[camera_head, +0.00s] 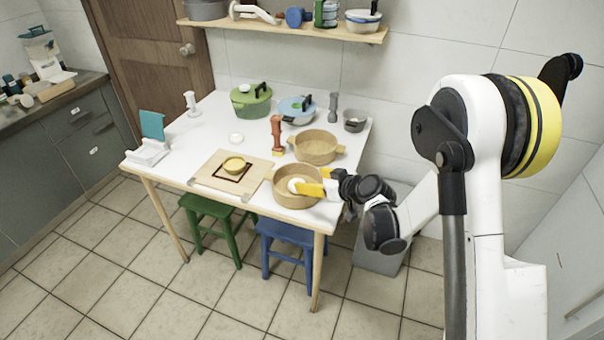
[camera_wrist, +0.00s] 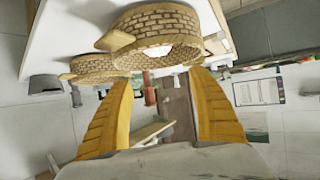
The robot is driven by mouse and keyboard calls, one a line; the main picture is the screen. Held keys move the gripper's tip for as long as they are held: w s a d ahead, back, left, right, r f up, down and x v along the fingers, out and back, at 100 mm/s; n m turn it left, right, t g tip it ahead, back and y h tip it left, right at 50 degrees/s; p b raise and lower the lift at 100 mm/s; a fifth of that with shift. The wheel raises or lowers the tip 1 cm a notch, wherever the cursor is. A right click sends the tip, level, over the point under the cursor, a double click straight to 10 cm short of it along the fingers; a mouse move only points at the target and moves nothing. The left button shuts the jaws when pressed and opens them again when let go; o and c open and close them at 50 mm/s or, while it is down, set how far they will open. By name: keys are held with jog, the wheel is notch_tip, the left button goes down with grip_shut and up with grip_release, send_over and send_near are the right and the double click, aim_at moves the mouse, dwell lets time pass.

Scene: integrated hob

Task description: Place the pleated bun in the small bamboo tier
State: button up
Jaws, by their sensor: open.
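Two round bamboo tiers stand on the white table. In the wrist view a bit of white (camera_wrist: 157,51) shows at the near tier's brick-patterned rim (camera_wrist: 165,20). My gripper (camera_head: 313,181) is at the near tier's right side, close to the bun. Its yellow fingers are apart with nothing between them (camera_wrist: 162,78).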

jog(key=s+d+r+m+g+h, duration=0.1)
jog(key=s+d+r+m+h, duration=0.1)
jog(key=s+d+r, duration=0.35)
jog(key=s+d+r+m+h, duration=0.1)
jog(key=s+d+r, duration=0.1)
jog(key=s+r, duration=0.55)
jog(key=s+d+r+m+h, duration=0.1)
jog(key=s+d, duration=0.2)
jog(key=s, duration=0.3)
jog(key=s+d+r+m+g+h, duration=0.1)
jog(key=s+d+m+h, duration=0.1)
jog(key=s, duration=0.5)
jog(key=s+d+r+m+h, duration=0.1)
jog(key=s+d+r+m, duration=0.1)
jog(key=s+d, duration=0.2)
jog(key=s, duration=0.3)
jog(key=shift+d+g+h+p, duration=0.15)
jog(key=shift+g+h+p, duration=0.15)
jog(key=shift+h, duration=0.1)
